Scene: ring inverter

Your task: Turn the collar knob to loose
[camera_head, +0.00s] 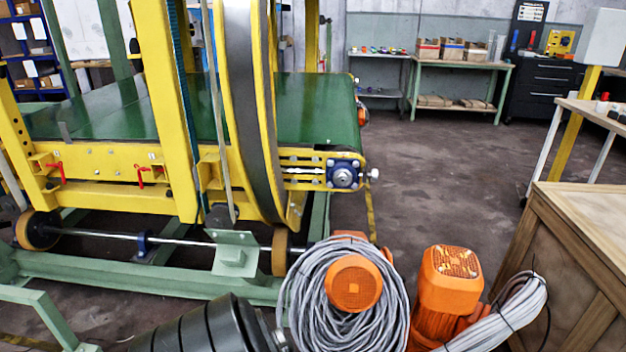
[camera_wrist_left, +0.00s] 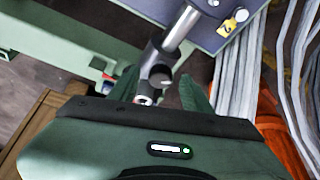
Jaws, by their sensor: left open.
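In the left wrist view a bright metal rod (camera_wrist_left: 181,29) runs down into a dark grey cylindrical collar (camera_wrist_left: 154,58). A small round end, seemingly the collar knob (camera_wrist_left: 160,77), faces the camera at the collar's lower side. My left gripper (camera_wrist_left: 160,88) is open, with one green finger on each side of the collar's lower end. I cannot tell whether either finger touches it. Which way the knob is turned does not show. In the head view I cannot make out the collar knob or the left gripper. My right gripper is in neither view.
A yellow ring inverter (camera_head: 255,110) with a green belt (camera_head: 318,108) stands on a green frame. Orange motors (camera_head: 448,280) and coiled grey cable (camera_head: 310,290) lie in front. A wooden crate (camera_head: 570,260) stands at right. A yellow number tag (camera_wrist_left: 232,22) is near the rod. Floor is free at centre right.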

